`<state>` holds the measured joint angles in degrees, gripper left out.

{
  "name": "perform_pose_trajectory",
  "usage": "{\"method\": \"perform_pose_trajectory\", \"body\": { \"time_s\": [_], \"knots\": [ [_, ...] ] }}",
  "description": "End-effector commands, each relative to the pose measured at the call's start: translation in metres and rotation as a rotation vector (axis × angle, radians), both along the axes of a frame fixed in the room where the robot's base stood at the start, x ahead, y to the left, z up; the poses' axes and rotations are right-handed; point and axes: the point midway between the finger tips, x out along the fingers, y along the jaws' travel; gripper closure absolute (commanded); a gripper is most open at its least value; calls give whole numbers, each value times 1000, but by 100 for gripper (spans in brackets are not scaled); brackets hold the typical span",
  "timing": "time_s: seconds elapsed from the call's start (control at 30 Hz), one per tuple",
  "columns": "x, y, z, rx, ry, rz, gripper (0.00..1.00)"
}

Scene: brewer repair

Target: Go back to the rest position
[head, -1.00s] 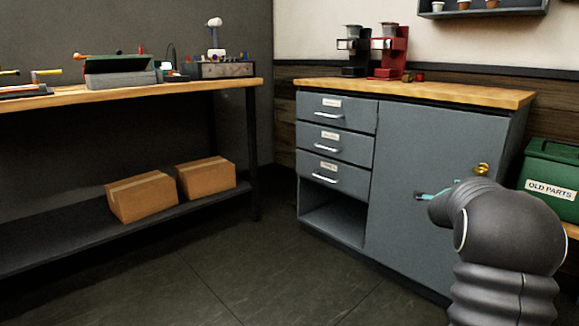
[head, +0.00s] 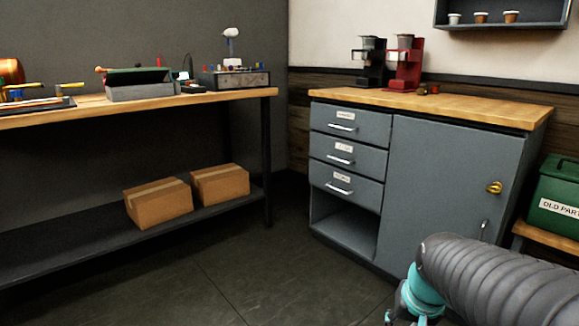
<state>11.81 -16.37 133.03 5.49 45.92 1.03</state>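My arm reaches in from the lower right of the head view, dark grey and ribbed with a teal joint at its end. My gripper (head: 402,318) is at the bottom edge, mostly cut off and hidden behind the arm, so its fingers cannot be made out. It is in front of the grey cabinet (head: 437,180) and apart from it. The cabinet door is closed, with a brass lock (head: 494,188) and an upright handle (head: 484,231).
A workbench (head: 180,97) with tools stands at the left, with two cardboard boxes (head: 158,203) on its lower shelf. Two grinders (head: 405,62) stand on the cabinet top. A green bin (head: 556,195) is at the right. The floor (head: 250,270) between is clear.

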Motion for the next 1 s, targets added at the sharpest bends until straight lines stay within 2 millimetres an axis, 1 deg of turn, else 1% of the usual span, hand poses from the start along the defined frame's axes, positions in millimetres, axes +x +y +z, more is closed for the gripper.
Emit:
{"method": "perform_pose_trajectory", "body": {
  "time_s": [0.03, 0.1, 0.2, 0.3, 0.4, 0.53, 0.67, 1.0],
  "knots": [
    [-19, 8, 12, -18, 7, 38, 62],
    [-43, 16, 20, -41, 21, 86, 62],
    [-71, 25, 33, -71, 12, 135, 62],
    [-90, 33, 48, -97, -31, 174, 62],
    [-102, 42, 64, -109, -85, 204, 62],
    [-108, 50, 85, -116, -150, 233, 62],
    [-110, 55, 97, -117, -180, 252, 62],
    [-110, 57, 96, -116, -178, 257, 62]
  ]
}}
